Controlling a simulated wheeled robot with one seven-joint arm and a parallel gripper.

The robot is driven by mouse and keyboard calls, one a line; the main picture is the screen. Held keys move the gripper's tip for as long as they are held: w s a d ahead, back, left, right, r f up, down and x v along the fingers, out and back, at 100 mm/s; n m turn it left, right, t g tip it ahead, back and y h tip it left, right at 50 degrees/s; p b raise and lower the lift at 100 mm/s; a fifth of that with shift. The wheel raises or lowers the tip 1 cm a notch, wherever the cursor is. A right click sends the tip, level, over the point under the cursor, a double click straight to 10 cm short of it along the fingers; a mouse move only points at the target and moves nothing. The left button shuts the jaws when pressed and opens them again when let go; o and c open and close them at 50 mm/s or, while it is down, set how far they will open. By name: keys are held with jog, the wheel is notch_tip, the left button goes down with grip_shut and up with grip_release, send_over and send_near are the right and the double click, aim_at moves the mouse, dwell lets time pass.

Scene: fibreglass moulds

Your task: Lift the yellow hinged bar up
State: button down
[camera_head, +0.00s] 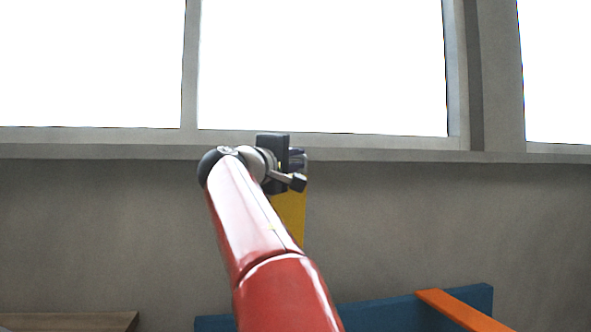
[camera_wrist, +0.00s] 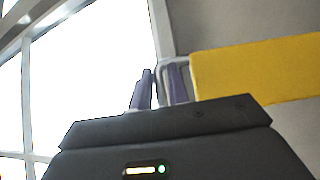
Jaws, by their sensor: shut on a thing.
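The yellow bar (camera_head: 290,217) shows in the head view behind my red arm, close to upright, with its lower part hidden by the arm. In the wrist view the yellow bar (camera_wrist: 255,70) runs in from the right edge and ends near the middle. A thin grey loop-like handle (camera_wrist: 172,61) is at that end. My gripper (camera_wrist: 160,82) has its two purple-grey fingers at this handle, shut on it. The bar's hinge is not visible.
A blue panel (camera_head: 375,314) with an orange strip (camera_head: 462,311) across it is at the bottom right. A wooden surface (camera_head: 75,321) is at the bottom left. A grey wall (camera_head: 420,220) and bright windows (camera_head: 320,65) are behind. Space beside the gripper looks clear.

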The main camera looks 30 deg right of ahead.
jog(key=shift+g, duration=0.3)
jog(key=shift+w+d+f, duration=0.1)
jog(key=shift+w+d, duration=0.25)
jog(key=shift+w, duration=0.55)
jog(key=shift+w+d+f, duration=0.1)
jog(key=shift+w+d, duration=0.2)
jog(key=shift+w, duration=0.6)
jog(key=shift+w+d+f, duration=0.1)
jog(key=shift+w+d, duration=0.25)
jog(key=shift+w, duration=0.55)
jog(key=c, duration=1.5)
grip_release()
jog(key=shift+w+d, duration=0.15)
jog(key=shift+o, duration=0.2)
jog(key=r+b+v, duration=0.1)
jog(key=b+v, duration=0.1)
jog(key=v, duration=0.6)
jog(key=shift+f+b, duration=0.35)
jog(key=shift+f, duration=0.05)
jog(key=shift+r, duration=0.15)
